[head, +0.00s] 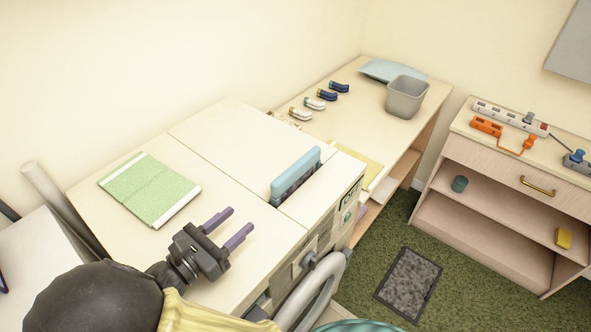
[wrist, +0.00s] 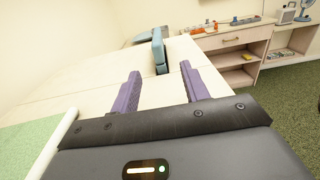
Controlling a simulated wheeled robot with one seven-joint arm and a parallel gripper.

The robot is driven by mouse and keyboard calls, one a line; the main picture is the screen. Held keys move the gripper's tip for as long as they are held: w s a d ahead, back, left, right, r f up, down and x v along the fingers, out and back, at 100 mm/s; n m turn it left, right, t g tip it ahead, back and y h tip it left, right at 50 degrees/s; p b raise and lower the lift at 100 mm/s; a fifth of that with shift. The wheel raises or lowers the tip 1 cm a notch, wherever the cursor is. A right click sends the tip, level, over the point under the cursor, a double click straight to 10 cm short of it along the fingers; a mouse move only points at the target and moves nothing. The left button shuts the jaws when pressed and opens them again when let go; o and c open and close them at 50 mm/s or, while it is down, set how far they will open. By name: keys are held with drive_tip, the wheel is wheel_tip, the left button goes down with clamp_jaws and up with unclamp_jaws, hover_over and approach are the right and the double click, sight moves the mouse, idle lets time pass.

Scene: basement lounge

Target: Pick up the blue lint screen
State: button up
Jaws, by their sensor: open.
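The blue lint screen (head: 296,172) stands upright in a slot near the right edge of the cream machine top (head: 240,140), with its dark mesh side partly showing. In the wrist view the lint screen (wrist: 158,50) stands ahead, beyond and between my fingertips. My gripper (head: 225,225) has purple fingers and is open and empty. It is above the machine top, to the lower left of the lint screen and apart from it. In the wrist view my gripper (wrist: 162,75) shows its two fingers spread.
A green cloth (head: 149,189) lies on the machine top, left of my gripper. A table behind holds a grey bin (head: 406,97) and several small clips (head: 314,103). A shelf unit (head: 500,165) with a power strip (head: 510,117) stands at right. The top between gripper and screen is clear.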

drive_tip(key=shift+w, duration=0.35)
drive_tip(key=shift+s+a+r, duration=0.1)
drive_tip(key=shift+s, duration=0.35)
drive_tip(key=p, duration=0.4)
approach(285, 175)
drive_tip(key=x, duration=0.4)
drive_tip(key=shift+d, duration=0.3)
drive_tip(key=shift+w+d, duration=0.15)
drive_tip(key=shift+w, duration=0.05)
drive_tip(key=x, duration=0.1)
drive_tip(key=p+x, duration=0.1)
drive_tip(key=x, duration=0.1)
drive_tip(key=p+x, duration=0.1)
drive_tip(key=x, duration=0.1)
drive_tip(key=shift+w+f, duration=0.3)
drive_tip(key=shift+f, duration=0.1)
drive_tip(key=shift+s, duration=0.1)
drive_tip(key=shift+c, duration=0.3)
clamp_jaws()
